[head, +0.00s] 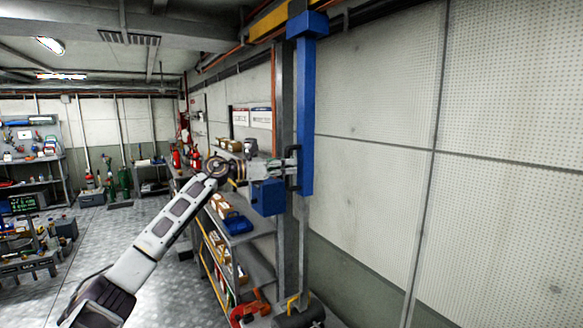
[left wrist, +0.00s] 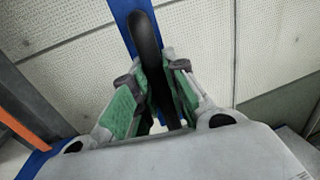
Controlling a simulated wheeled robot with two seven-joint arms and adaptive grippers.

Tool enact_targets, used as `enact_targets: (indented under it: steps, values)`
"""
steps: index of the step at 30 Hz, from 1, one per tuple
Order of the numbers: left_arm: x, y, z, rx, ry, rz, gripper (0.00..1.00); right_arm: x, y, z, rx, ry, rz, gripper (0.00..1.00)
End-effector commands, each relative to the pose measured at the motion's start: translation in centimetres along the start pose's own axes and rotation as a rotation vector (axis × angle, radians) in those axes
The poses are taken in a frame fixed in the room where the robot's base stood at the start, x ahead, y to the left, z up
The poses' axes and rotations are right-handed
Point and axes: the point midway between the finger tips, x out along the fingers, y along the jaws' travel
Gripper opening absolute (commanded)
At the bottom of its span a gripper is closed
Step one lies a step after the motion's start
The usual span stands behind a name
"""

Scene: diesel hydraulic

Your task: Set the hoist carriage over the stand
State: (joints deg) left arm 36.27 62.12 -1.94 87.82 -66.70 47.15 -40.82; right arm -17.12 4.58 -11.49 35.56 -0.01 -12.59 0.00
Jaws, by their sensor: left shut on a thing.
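The hoist carriage (head: 307,24) is a blue block at the top, under a yellow overhead beam. A long blue upright bar (head: 306,110) hangs down from it. A black handle (head: 292,168) sits on the left side of this bar, and it also shows in the left wrist view (left wrist: 146,45). My left gripper (head: 288,168) is shut on the black handle; its green-padded fingers show on both sides of it in the left wrist view (left wrist: 160,98). I cannot tell which thing is the stand. My right gripper is not in view.
A yellow beam (head: 268,21) runs overhead. A grey post (head: 286,95) and a blue box (head: 267,197) stand close to the handle. Shelves with boxes (head: 240,237) line the wall. A red object (head: 246,312) lies low near the post. The floor (head: 140,225) at left is partly open.

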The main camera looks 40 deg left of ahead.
Motion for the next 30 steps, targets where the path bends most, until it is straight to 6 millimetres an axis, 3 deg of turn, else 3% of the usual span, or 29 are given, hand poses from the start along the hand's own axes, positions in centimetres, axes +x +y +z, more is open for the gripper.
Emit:
enact_targets:
  steps: [10, 11, 16, 30]
  values:
    - [-0.36, 0.66, 0.50, 0.003, -0.010, 0.013, 0.00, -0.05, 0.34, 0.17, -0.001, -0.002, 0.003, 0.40]
    - [-0.37, 0.67, 0.52, 0.003, -0.010, 0.013, 0.17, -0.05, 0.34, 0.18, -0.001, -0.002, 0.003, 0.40]
    - [-0.31, 0.59, 0.39, 0.002, -0.008, 0.011, 0.37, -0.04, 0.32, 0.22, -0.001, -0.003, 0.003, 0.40]
    - [-0.36, 0.40, 0.06, 0.001, -0.002, 0.006, 0.37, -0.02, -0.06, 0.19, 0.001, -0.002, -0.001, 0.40]
